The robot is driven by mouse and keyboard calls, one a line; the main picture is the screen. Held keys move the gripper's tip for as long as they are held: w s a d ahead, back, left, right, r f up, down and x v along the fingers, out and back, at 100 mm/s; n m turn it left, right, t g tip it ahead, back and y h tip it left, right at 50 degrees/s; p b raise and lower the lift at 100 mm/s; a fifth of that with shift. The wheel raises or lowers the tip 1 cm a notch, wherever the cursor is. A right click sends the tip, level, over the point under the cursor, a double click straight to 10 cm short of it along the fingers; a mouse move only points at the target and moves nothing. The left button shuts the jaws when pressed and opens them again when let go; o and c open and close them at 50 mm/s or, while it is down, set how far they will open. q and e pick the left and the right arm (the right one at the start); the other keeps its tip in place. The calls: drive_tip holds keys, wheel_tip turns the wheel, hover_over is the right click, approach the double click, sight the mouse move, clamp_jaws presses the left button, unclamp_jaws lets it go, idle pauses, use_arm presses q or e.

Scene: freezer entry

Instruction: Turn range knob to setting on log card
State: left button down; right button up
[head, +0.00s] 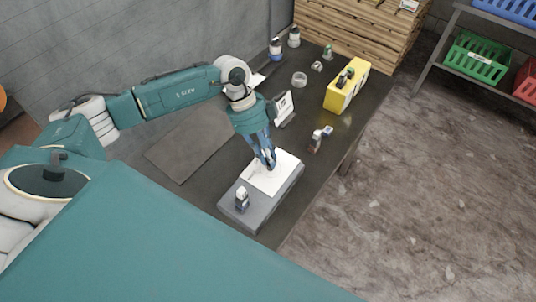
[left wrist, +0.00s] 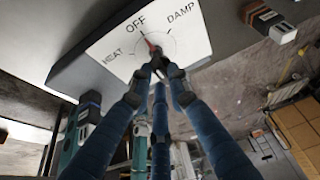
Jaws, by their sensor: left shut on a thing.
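The range knob is at the fingertips of my left gripper (head: 267,163), on a white dial plate (head: 287,166) atop a grey box (head: 262,216). In the left wrist view the plate (left wrist: 113,46) reads HEAT, OFF and DAMP. A red pointer (left wrist: 148,43) at the knob points toward OFF. The fingers of my left gripper (left wrist: 158,72) are closed around the knob, which they mostly hide. A white card (head: 284,106) with dark print, likely the log card, stands upright behind the box; its print is too small to read. My right gripper is out of view.
A small white-and-dark piece (head: 241,200) sits on the box's near end. A yellow box (head: 347,90) and a small dark item (head: 318,138) are to the right on the dark table. A flat dark mat (head: 190,145) lies left. Jars (head: 276,49) stand at the back.

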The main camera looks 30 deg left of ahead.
use_arm(q)
drive_tip(key=shift+w+m+g+b, duration=0.2)
drive_tip(key=shift+m+g+b, duration=0.3)
drive_tip(key=shift+m, duration=0.5)
drive_tip(key=m+g+b, duration=0.1)
drive_tip(key=m+b, duration=0.1)
drive_tip(key=m, duration=0.1)
drive_tip(key=shift+w+m+y, duration=0.1)
drive_tip(key=shift+m+y, duration=0.2)
drive_tip(key=m+g+y+b, duration=0.1)
drive_tip(key=m+b, duration=0.1)
drive_tip(key=m, duration=0.2)
drive_tip(key=shift+w+b, duration=0.1)
drive_tip(key=shift+b, duration=0.2)
drive_tip(key=shift+m+g+y+b, duration=0.4)
drive_tip(key=shift+m+b, duration=0.2)
drive_tip(key=shift+m, duration=0.6)
drive_tip(key=shift+r, duration=0.1)
drive_tip(key=c, duration=1.6)
unclamp_jaws()
drive_tip(key=shift+c, duration=0.2)
